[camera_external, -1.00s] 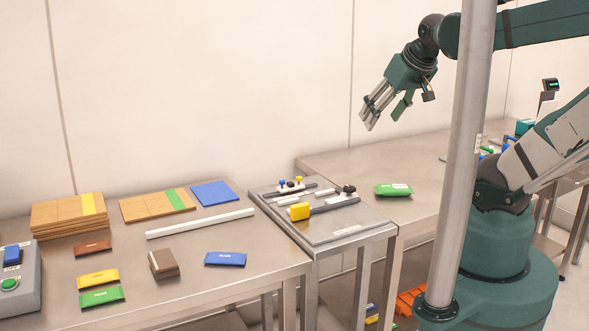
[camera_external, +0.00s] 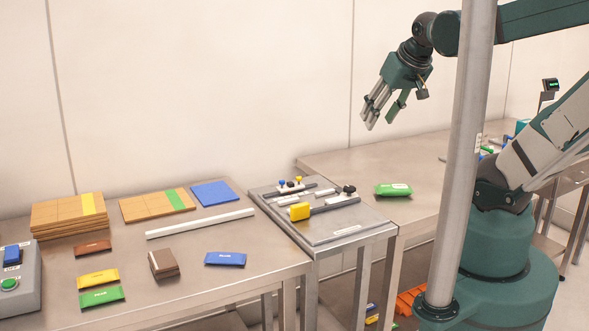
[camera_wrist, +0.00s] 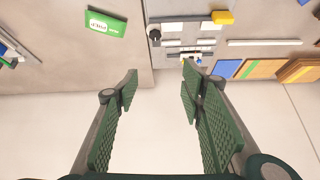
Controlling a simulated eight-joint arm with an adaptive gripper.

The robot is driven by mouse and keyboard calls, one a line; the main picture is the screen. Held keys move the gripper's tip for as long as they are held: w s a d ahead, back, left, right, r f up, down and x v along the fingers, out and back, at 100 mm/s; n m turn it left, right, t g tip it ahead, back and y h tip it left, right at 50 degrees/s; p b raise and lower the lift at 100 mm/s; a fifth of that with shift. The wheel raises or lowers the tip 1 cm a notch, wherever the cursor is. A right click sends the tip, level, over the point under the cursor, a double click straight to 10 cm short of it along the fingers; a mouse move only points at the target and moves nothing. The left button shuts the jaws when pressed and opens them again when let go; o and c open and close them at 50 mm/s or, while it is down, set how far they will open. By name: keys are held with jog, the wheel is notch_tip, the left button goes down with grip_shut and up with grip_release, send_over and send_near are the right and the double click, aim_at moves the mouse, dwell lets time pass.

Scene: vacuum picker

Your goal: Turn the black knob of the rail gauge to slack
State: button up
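The rail gauge (camera_external: 342,236) is a grey metal plate on a stand between the two tables, with rails, small blue and yellow knobs and a yellow block (camera_external: 299,211). Its black knob (camera_external: 348,190) sits at the plate's right back side. In the wrist view the black knob (camera_wrist: 154,34) shows at the upper middle, left of the rails. I cannot read the knob's setting. My gripper (camera_external: 378,113) is in the air above and behind the gauge, open and empty. In the wrist view its green fingers (camera_wrist: 160,85) are spread wide apart, with the gauge beyond them.
A green packet (camera_external: 394,190) lies on the right table near the gauge. A white bar (camera_external: 200,223), coloured packets and cardboard stacks (camera_external: 68,217) lie on the left table. A grey post (camera_external: 463,150) stands before my arm. The air around my gripper is clear.

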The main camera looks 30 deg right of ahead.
jog(key=w+m, duration=0.1)
jog(key=w, duration=0.1)
jog(key=m+g+p, duration=0.2)
jog(key=m+g, duration=0.5)
jog(key=m, duration=0.4)
send_over(353, 188)
jog(key=shift+s+a+f, duration=0.1)
jog(key=shift+f, duration=4.55)
jog(key=shift+s+a+f, duration=0.1)
jog(key=shift+f, duration=4.55)
jog(key=shift+f+b, duration=0.8)
jog(key=shift+f, duration=3.1)
jog(key=c, duration=0.9)
